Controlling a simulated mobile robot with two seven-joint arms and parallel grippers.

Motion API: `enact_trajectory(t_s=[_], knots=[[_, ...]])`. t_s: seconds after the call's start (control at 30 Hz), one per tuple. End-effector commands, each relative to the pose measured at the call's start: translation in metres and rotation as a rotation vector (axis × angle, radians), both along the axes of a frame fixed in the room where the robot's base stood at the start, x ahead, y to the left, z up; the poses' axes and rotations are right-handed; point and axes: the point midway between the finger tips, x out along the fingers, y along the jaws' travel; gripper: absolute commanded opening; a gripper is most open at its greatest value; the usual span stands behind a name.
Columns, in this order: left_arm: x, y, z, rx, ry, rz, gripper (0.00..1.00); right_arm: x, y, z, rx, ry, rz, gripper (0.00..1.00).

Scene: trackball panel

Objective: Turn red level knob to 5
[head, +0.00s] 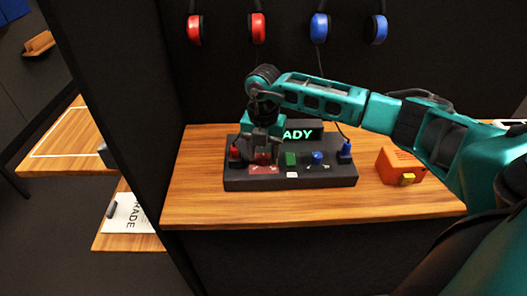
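The dark control panel (326,180) lies on the wooden desk. My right gripper (262,157) points down over the left part of the panel, above a flat red patch (262,170) with pale marks. The red level knob is not clearly seen; my gripper covers the area around that patch. Whether the fingers touch or hold anything there cannot be made out. My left gripper is not in view.
A red plug (235,153) stands left of my gripper. A green button (290,158), blue ball (317,156), white button (292,175) and blue plug (345,148) lie to its right. An orange box (397,165) stands right of the panel. Headphones hang behind.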

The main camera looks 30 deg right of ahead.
Motion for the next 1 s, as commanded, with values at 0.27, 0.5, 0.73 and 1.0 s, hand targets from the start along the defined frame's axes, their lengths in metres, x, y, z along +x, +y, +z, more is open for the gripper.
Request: enact_trajectory(t_s=[0.27, 0.5, 0.73, 1.0], knots=[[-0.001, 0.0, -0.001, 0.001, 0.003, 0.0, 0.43, 0.0, 0.0, 0.003, 0.0, -0.001, 0.0, 0.52], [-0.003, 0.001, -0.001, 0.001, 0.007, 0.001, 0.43, 0.001, 0.0, 0.038, 0.0, -0.004, 0.001, 0.52], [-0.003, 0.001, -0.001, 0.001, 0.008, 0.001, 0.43, 0.001, 0.0, 0.09, 0.0, -0.006, 0.001, 0.52], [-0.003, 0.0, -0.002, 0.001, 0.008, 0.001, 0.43, 0.0, 0.0, 0.125, 0.0, -0.001, 0.0, 0.52]])
